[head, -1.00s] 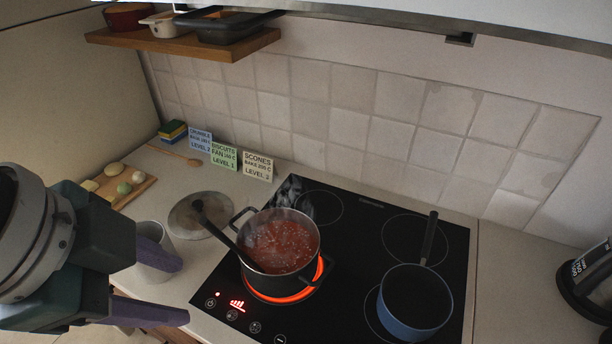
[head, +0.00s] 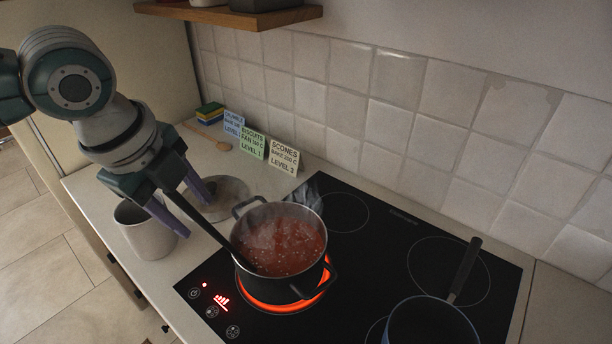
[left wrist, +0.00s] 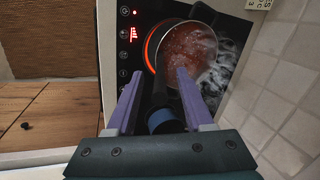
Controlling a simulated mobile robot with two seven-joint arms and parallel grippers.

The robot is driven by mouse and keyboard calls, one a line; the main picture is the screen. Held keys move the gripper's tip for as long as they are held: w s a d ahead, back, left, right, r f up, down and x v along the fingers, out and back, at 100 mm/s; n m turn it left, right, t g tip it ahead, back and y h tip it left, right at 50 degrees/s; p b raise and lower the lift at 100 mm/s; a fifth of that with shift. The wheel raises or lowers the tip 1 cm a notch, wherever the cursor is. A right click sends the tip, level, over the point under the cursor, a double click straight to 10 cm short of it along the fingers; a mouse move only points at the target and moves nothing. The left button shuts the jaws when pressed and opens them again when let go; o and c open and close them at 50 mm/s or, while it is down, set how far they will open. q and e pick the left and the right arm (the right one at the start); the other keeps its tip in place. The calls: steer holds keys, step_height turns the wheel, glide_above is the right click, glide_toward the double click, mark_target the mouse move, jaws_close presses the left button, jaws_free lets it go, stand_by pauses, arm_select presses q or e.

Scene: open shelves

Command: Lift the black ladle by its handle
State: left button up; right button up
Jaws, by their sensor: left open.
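The black ladle (head: 214,232) leans in a dark pot (head: 258,272) of bubbling red sauce, its handle slanting up to the left over the pot's rim. My left gripper (head: 196,215) is open, with its two purple fingers on either side of the upper handle. In the left wrist view, the ladle's handle (left wrist: 163,98) runs between the fingers of the left gripper (left wrist: 161,73), toward the palm, with a gap showing beside it. The ladle's bowl is hidden in the sauce. My right gripper is not in view.
The pot stands on a glowing red burner of the black hob (head: 350,270). A blue pan (head: 432,322) is at right. A grey mug (head: 146,238) stands below the gripper, and a round lid (head: 228,190) lies behind it. Recipe cards (head: 284,156) stand near the tiled wall.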

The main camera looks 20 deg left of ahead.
mark_target(200, 222)
arm_select(q)
steer(key=shift+x, duration=1.95)
jaws_close()
